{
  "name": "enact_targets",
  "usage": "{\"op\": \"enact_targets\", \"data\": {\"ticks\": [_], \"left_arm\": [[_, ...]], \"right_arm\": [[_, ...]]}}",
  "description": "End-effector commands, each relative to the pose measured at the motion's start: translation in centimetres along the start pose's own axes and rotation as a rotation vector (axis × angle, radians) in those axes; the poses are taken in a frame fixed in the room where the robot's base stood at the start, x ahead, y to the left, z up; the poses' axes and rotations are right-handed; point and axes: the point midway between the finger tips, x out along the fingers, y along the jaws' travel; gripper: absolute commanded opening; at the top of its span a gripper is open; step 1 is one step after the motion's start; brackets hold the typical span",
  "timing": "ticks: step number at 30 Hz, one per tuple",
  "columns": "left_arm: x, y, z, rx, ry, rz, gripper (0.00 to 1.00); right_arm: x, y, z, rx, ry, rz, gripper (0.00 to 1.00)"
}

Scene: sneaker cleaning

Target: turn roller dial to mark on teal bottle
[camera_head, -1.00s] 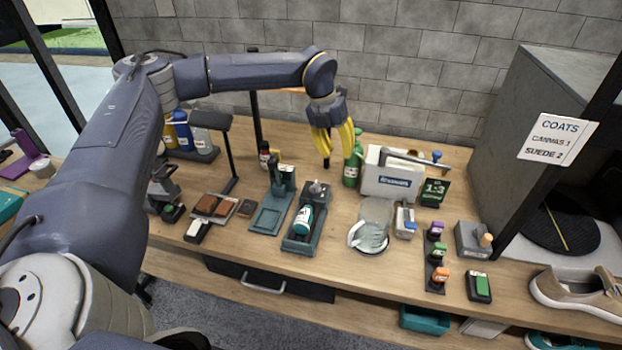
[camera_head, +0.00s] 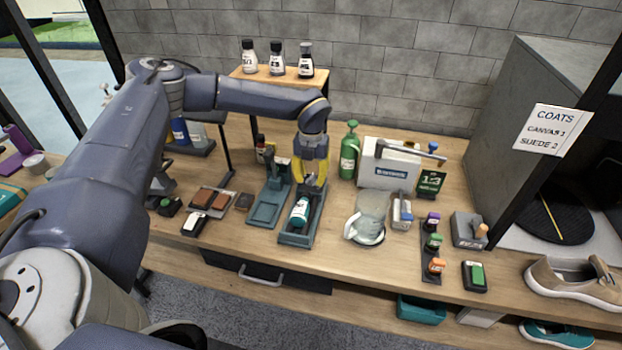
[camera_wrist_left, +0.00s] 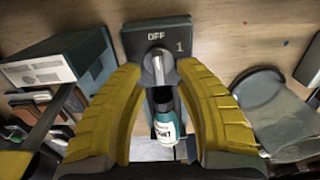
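The teal bottle (camera_head: 300,212) lies with its white label in the dark teal roller cradle (camera_head: 299,238). In the left wrist view the bottle (camera_wrist_left: 166,128) lies below the dial. The dial (camera_wrist_left: 158,66) is a grey knob on a dark plate (camera_wrist_left: 180,30) marked "OFF" and "1"; its pointer is up, towards "OFF". My left gripper (camera_head: 312,182) is over the back end of the roller, pointing down. In the left wrist view its yellow fingers (camera_wrist_left: 160,70) are apart, one on each side of the dial, with gaps visible. My right gripper is not in view.
A clear jug (camera_head: 371,214) stands right of the roller, and a teal stand (camera_head: 265,212) stands close on its left. A green bottle (camera_head: 349,156) and white box (camera_head: 390,168) are behind to the right. A wooden shelf (camera_head: 275,75) with several bottles stands at the back.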

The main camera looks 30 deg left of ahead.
Motion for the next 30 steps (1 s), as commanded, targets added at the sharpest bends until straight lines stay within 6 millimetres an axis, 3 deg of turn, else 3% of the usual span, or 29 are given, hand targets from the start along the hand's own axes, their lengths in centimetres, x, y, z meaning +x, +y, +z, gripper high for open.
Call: {"op": "enact_targets", "data": {"ticks": [14,23,30], "left_arm": [[0.81,0.0,-0.03,0.0,0.001,0.0,0.35],[0.78,-0.01,-0.02,0.001,0.001,0.0,0.0],[0.78,-0.01,-0.02,0.001,0.0,0.0,0.0]], "right_arm": [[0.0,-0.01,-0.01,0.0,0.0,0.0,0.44],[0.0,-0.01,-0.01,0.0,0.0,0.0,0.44],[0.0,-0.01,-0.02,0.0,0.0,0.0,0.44]]}}
